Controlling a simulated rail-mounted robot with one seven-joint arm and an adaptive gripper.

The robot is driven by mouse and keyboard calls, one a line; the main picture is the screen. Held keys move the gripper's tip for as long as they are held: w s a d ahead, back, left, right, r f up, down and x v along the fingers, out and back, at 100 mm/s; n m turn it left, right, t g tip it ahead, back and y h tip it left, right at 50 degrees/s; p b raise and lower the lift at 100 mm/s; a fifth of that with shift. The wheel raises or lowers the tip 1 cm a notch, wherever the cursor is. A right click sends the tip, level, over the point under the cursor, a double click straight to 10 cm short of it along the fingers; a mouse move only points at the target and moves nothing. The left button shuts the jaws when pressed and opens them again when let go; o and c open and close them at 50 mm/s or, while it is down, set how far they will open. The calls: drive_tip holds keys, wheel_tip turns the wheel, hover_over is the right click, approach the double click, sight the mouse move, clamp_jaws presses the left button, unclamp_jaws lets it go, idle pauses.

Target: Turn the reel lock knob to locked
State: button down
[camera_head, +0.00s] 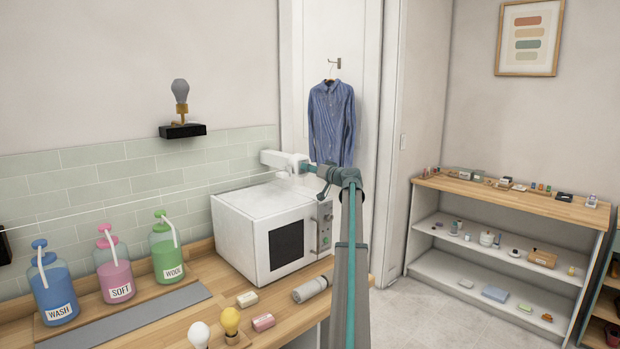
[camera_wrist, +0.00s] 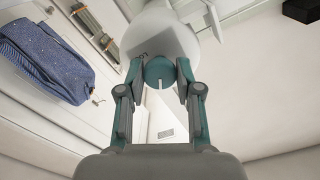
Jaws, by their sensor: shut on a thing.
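The reel lock knob (camera_wrist: 159,72) is a round teal knob with a white pointer line. In the wrist view the line lies roughly upright, reaching the knob's lower edge. In the head view my gripper (camera_head: 312,170) reaches the reel from the right, and the knob is hidden there.
A thin white line (camera_head: 130,194) runs left from the reel along the tiled wall. A blue shirt (camera_head: 331,125) hangs close behind my arm. Bottles (camera_head: 113,276) and bulbs (camera_head: 199,334) stand on the wooden counter.

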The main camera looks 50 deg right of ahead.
drive_tip(key=m+b, duration=0.2)
drive_tip(key=m, duration=1)
drive_tip(key=shift+m, duration=0.3)
idle(0.4)
drive_tip(key=c, duration=0.8)
unclamp_jaws()
drive_tip(key=shift+o, duration=0.2)
drive_tip(key=shift+s, duration=0.1)
